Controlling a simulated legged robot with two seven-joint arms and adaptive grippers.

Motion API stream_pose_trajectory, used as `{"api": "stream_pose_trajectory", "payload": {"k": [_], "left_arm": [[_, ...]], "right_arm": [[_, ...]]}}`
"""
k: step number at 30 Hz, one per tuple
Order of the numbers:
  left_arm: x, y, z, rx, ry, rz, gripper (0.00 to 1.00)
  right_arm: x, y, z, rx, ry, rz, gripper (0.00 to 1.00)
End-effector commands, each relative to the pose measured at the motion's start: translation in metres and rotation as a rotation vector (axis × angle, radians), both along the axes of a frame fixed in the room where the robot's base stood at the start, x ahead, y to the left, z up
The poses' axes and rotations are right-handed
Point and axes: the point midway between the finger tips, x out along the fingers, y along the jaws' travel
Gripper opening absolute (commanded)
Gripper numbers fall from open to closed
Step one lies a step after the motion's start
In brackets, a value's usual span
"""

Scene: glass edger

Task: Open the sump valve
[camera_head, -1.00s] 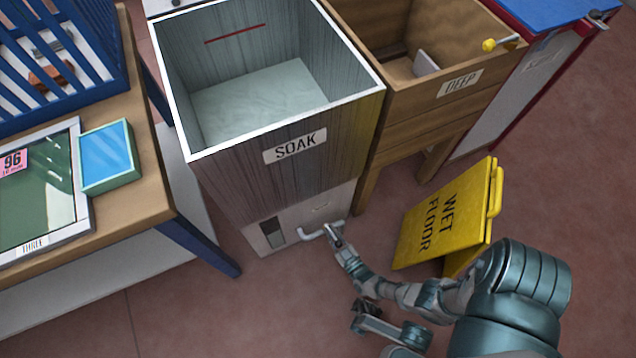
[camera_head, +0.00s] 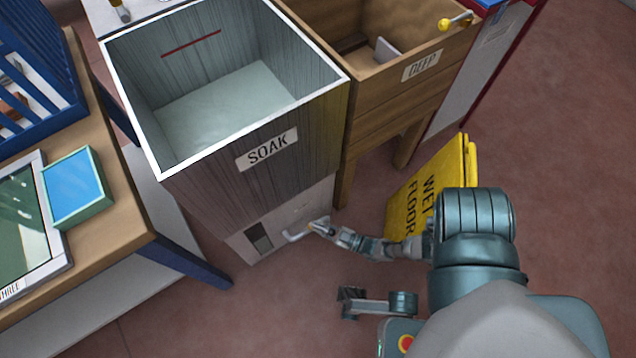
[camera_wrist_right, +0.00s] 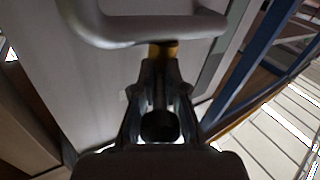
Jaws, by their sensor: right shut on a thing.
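The SOAK tank (camera_head: 215,190) has a pale lower panel (camera_head: 275,228) with a dark upright slot (camera_head: 259,237). A pale bent handle (camera_head: 294,237), which looks like the sump valve's, sticks out from this panel. My right gripper (camera_head: 318,229) is at the handle's right part. In the right wrist view the grey curved handle (camera_wrist_right: 150,29) crosses the top. There the fingers of my right gripper (camera_wrist_right: 161,68) are closed at a small brass-coloured part (camera_wrist_right: 163,50) just below the bar. The fingers hide the exact contact.
A yellow wet floor sign (camera_head: 425,190) stands right of the tank, partly behind my right arm. The wooden DEEP tank (camera_head: 400,95) adjoins on the right. A wooden table (camera_head: 110,205) with blue legs stands at left. Red floor (camera_head: 230,320) is clear in front.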

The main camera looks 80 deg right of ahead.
Motion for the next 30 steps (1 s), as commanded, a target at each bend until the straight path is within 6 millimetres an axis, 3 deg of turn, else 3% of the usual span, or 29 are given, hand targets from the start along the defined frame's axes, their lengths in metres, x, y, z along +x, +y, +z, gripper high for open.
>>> {"api": "stream_pose_trajectory", "payload": {"k": [6,7,9,10,20,23,30], "left_arm": [[-0.001,0.000,0.000,-0.002,-0.001,0.001,0.00],[0.000,0.000,0.000,-0.002,-0.001,0.001,0.00],[0.000,0.000,0.000,-0.002,-0.001,0.001,0.00],[0.000,0.000,0.000,-0.002,-0.001,0.001,0.00],[-0.003,0.001,0.001,0.001,-0.007,0.001,0.00],[-0.003,0.001,0.001,0.000,-0.006,0.000,0.00],[-0.003,0.001,0.001,-0.001,-0.004,0.001,0.00]], "right_arm": [[0.000,-0.002,-0.001,-0.001,0.007,-0.005,0.00],[0.000,-0.002,-0.001,-0.001,0.007,-0.005,0.17],[0.000,-0.002,-0.001,0.000,0.006,-0.005,0.34],[0.000,-0.002,-0.002,0.001,0.006,-0.005,0.37],[-0.003,-0.002,-0.002,0.001,0.007,-0.006,0.37],[-0.013,0.001,-0.003,0.001,0.009,-0.007,0.37],[-0.064,0.016,-0.003,0.001,0.010,-0.007,0.37]]}}
